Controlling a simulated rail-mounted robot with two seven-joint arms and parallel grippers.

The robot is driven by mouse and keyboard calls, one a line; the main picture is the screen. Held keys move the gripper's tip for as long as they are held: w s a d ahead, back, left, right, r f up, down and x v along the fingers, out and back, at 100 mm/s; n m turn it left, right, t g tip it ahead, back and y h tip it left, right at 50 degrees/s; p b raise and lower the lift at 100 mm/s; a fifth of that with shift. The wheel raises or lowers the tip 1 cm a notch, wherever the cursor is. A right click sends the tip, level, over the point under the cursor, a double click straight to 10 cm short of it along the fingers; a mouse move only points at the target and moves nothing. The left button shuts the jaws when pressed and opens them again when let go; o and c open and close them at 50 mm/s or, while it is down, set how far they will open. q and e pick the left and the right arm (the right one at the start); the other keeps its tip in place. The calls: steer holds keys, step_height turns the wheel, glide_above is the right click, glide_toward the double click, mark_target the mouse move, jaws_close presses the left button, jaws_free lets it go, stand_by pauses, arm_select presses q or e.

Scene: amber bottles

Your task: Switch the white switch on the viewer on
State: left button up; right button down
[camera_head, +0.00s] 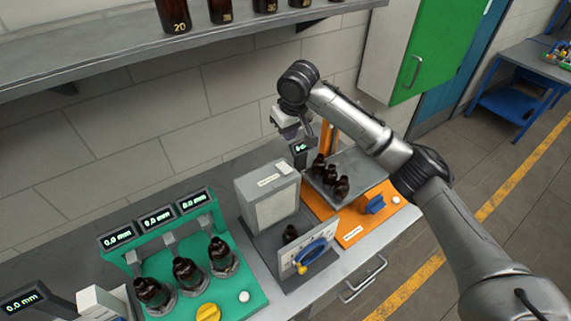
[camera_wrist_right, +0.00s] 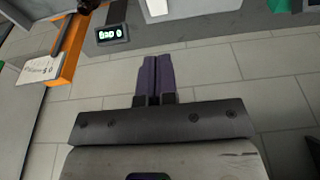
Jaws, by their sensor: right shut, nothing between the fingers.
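The viewer appears to be the grey box unit (camera_head: 268,208) in the middle of the bench. A small white switch (camera_head: 284,168) sits on its top face; I cannot tell its position. My right gripper (camera_head: 292,132) is above and behind the box, apart from the switch. In the right wrist view its two dark purple fingers (camera_wrist_right: 155,68) are together with nothing between them. I cannot pick out the switch for certain in that view. My left gripper is not in view.
Right of the box is an orange station (camera_head: 349,231) with a grey tray (camera_head: 371,193) of small bottles. Left is a green station (camera_head: 255,300) with several amber bottles and displays. A shelf (camera_head: 95,63) with bottles hangs above. A brick wall (camera_head: 125,123) stands behind.

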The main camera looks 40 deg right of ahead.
mark_target(284, 169)
steer(key=shift+f, duration=0.1)
steer(key=x, duration=0.4)
steer(key=p+x, duration=0.1)
steer(key=x, duration=0.3)
steer(key=s+x, duration=0.1)
steer(key=x, duration=0.3)
steer(key=shift+f+p, duration=0.2)
steer(key=shift+p, duration=0.1)
steer(key=shift+f, duration=0.75)
steer(key=shift+a, duration=0.1)
